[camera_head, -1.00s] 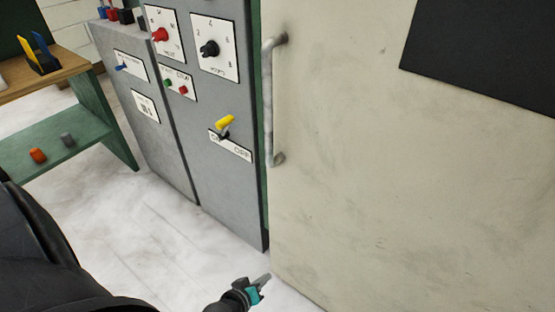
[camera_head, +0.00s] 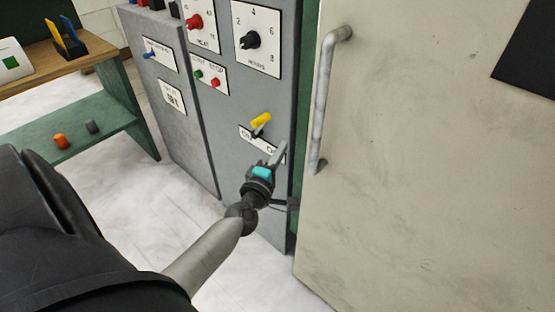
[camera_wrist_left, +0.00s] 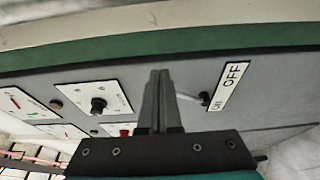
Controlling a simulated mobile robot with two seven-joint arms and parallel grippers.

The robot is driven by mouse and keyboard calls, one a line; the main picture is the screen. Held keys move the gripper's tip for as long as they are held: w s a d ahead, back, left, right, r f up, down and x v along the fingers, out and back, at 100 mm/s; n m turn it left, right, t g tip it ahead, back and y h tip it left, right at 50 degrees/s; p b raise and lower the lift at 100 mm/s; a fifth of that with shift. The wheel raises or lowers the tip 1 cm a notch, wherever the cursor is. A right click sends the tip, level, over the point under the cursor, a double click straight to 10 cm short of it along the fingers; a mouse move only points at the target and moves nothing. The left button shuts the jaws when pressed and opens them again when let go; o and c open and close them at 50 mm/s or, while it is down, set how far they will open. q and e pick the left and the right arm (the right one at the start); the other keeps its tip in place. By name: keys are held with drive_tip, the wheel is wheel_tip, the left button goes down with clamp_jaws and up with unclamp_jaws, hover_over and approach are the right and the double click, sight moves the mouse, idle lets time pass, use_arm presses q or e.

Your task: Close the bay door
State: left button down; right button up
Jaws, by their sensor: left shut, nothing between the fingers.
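The bay door (camera_head: 410,190) is a large cream panel on the right of the head view. Its vertical metal bar handle (camera_head: 322,105) is near the door's left edge. I cannot tell how far the door stands from its frame. My left gripper (camera_head: 280,153) is shut and empty, in front of the grey cabinet, left of the handle and apart from it. In the left wrist view, its closed fingers (camera_wrist_left: 158,90) point toward the green frame strip (camera_wrist_left: 100,56), with a cream strip (camera_wrist_left: 200,22) beyond. My right gripper is not in view.
The grey cabinet (camera_head: 225,130) carries a yellow-tipped ON/OFF lever (camera_head: 261,120) close to my left gripper, plus red (camera_head: 195,22) and black (camera_head: 252,40) knobs. A wooden-topped green bench (camera_head: 95,128) stands at left. Pale floor is clear below.

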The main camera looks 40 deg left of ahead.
use_arm(q)
drive_tip(key=shift+w+d, duration=0.45)
drive_tip(key=shift+w, duration=0.3)
drive_tip(key=shift+w+d, duration=0.45)
drive_tip(key=shift+w, duration=0.3)
drive_tip(key=shift+w+d, duration=0.45)
drive_tip(key=shift+w, duration=0.3)
drive_tip(key=shift+d, duration=0.15)
